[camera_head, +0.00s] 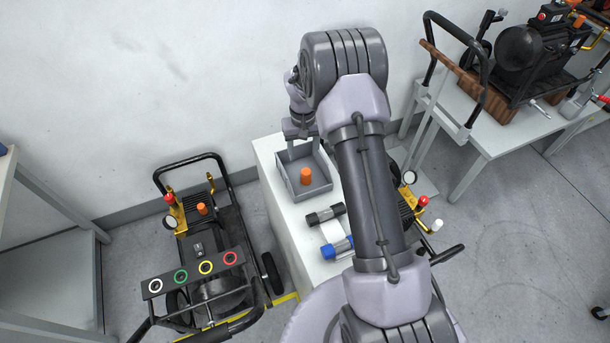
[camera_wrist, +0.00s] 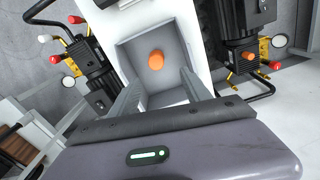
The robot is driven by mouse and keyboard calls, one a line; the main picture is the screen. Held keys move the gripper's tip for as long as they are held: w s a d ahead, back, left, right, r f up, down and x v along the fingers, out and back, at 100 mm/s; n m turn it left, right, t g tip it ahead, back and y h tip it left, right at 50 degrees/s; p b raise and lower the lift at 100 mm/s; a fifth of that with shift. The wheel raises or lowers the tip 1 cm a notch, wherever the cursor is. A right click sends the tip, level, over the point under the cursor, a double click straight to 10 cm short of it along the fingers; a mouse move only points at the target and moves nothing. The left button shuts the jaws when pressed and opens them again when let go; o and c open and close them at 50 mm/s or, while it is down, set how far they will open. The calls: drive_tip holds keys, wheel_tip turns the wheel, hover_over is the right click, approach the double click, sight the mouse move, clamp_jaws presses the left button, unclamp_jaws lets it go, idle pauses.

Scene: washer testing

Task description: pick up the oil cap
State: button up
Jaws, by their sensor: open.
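An orange oil cap (camera_head: 306,176) stands in a grey tray (camera_head: 316,190) on a white table. In the wrist view the cap (camera_wrist: 156,61) lies inside the tray (camera_wrist: 128,55), near its middle. My gripper (camera_head: 299,134) is at the back edge of the tray in the head view, above and behind the cap. In the wrist view my gripper (camera_wrist: 160,76) has its two fingers apart, pointing toward the tray, with nothing between them. The cap is just beyond the fingertips and looks untouched.
Two cylinders, one dark (camera_head: 325,214) and one blue-ended (camera_head: 338,248), lie on the white table (camera_head: 277,198) in front of the tray. A pressure washer (camera_head: 205,240) with its own orange cap (camera_head: 202,209) stands left. Another machine (camera_head: 412,205) is right, partly behind my arm.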

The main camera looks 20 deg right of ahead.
sight(306, 171)
wheel_tip(306, 171, down, 6)
drive_tip(key=shift+r+b, duration=0.25)
drive_tip(key=shift+b, duration=0.35)
drive_tip(key=f, duration=0.1)
drive_tip(key=f+b, duration=0.1)
drive_tip(key=f, duration=0.1)
drive_tip(key=f+b, duration=0.1)
drive_tip(key=f, duration=0.1)
drive_tip(key=shift+s+d, duration=0.35)
drive_tip(key=shift+f, duration=0.25)
drive_tip(key=shift+r, duration=0.15)
drive_tip(key=shift+c, duration=0.7)
clamp_jaws()
